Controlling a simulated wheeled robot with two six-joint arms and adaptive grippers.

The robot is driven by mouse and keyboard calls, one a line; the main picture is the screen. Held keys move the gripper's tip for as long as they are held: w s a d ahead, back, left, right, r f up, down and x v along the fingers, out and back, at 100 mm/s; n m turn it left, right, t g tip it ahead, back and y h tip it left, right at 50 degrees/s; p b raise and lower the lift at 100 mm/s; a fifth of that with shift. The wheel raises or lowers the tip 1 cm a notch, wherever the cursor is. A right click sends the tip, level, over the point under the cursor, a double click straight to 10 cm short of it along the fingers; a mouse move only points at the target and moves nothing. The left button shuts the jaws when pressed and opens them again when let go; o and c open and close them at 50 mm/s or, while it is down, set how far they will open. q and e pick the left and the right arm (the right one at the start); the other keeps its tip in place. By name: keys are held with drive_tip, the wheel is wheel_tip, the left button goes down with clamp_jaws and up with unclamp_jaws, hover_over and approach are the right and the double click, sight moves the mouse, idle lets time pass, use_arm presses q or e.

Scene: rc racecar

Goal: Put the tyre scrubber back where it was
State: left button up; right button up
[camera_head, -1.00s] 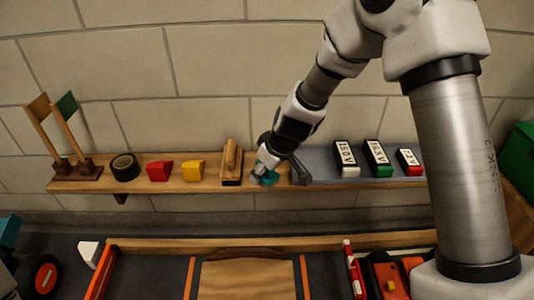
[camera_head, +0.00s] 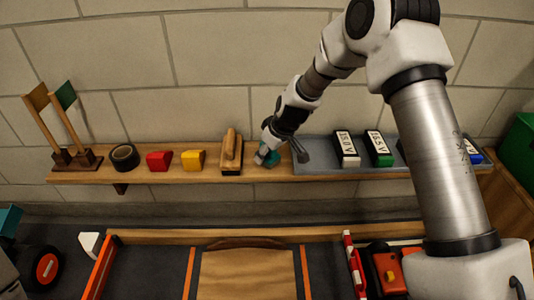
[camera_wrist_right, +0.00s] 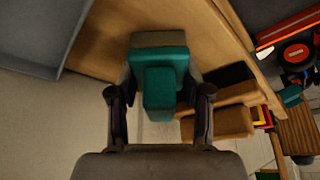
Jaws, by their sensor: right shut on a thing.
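The tyre scrubber, a teal block with a teal grip and a grey-brown pad, shows in the wrist view (camera_wrist_right: 165,85) and small in the head view (camera_head: 268,157). My right gripper (camera_head: 264,150) is shut on its grip; in the wrist view its fingers (camera_wrist_right: 160,115) stand on both sides of the grip. The scrubber is over the wooden wall shelf (camera_head: 205,173), between the wooden brush (camera_head: 230,158) and the grey tray (camera_head: 320,170). I cannot tell whether its pad touches the shelf. My left gripper is not in view.
On the shelf are wooden flags (camera_head: 62,130), a black tape roll (camera_head: 124,158), red (camera_head: 158,161) and yellow (camera_head: 192,160) blocks. Labelled batteries (camera_head: 379,150) stand on the tray at right. A bench with a wooden board (camera_head: 247,275) lies below. A green box (camera_head: 522,150) is far right.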

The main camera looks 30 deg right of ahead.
drive_tip(key=o, duration=1.2)
drive_tip(key=shift+f, duration=0.1)
drive_tip(key=p+v, duration=0.9)
drive_tip(key=v, duration=0.4)
drive_tip(key=s+a+f+m+g+h, duration=0.1)
drive_tip(key=s+a+f+m+g, duration=0.15)
drive_tip(key=s+f, duration=0.85)
drive_tip(key=s+a+f+m+g, duration=0.1)
drive_tip(key=s+a+f, duration=0.3)
drive_tip(key=s+f, duration=0.95)
drive_tip(key=s, duration=0.8)
drive_tip(key=shift+a+f+m+g+h+b, duration=0.15)
drive_tip(key=shift+a+m+g+h+b, duration=0.2)
drive_tip(key=shift+a+g, duration=0.1)
